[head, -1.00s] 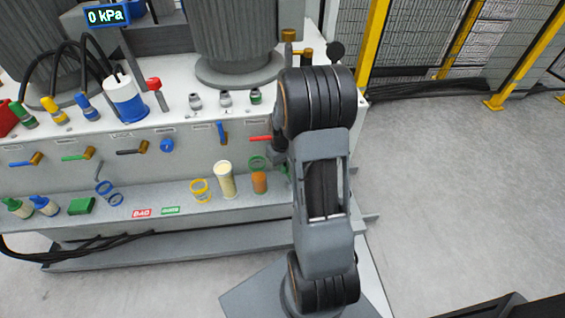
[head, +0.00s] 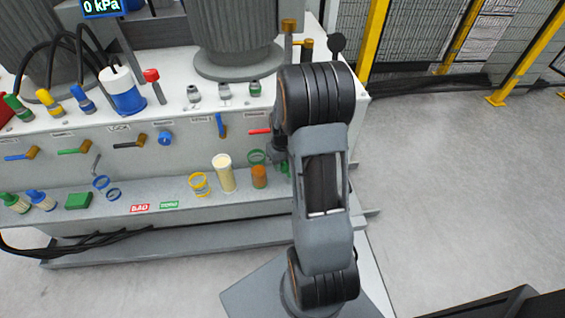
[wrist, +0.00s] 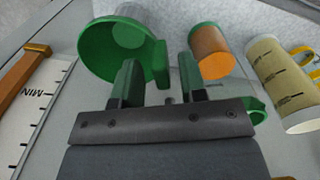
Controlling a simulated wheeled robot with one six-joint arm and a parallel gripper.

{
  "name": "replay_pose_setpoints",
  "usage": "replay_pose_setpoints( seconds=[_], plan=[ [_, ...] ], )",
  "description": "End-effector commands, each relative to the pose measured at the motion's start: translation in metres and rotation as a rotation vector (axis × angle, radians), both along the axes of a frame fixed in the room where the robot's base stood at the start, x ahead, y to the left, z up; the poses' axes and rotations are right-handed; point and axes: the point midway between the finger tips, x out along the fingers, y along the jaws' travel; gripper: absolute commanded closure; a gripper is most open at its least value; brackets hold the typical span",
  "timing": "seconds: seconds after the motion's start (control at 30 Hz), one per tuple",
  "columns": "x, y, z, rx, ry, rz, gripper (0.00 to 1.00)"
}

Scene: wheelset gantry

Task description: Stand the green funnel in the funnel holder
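The green funnel (wrist: 108,48) shows in the wrist view, its round mouth at upper left and a flat green tab on its right side. My gripper (wrist: 160,72) is open, with one finger on each side of the tab and gaps visible beside it. A green ring (wrist: 259,108), which looks like part of the funnel holder, is partly hidden behind my gripper at right. In the head view a green ring (head: 257,157) stands by the shelf, left of my arm. My arm hides most of the gripper and the funnel there.
An orange cylinder (head: 259,177) and a cream cylinder (head: 224,174) stand close by, near a yellow ring holder (head: 199,184). A red-handled valve (head: 260,131) sits just above. A blue ring holder (head: 104,187) is farther left. Floor at right is clear.

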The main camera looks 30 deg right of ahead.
Motion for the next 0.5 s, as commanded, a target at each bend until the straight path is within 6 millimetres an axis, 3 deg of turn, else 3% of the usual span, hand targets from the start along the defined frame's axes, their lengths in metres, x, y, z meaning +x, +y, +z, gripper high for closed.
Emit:
replay_pose_setpoints(
  seconds=[0.3,0.5],
  plan=[
    [0.0,0.0,0.002,0.0,0.0,0.0,0.56],
    [0.001,0.0,0.028,-0.001,-0.003,0.0,0.56]
  ],
)
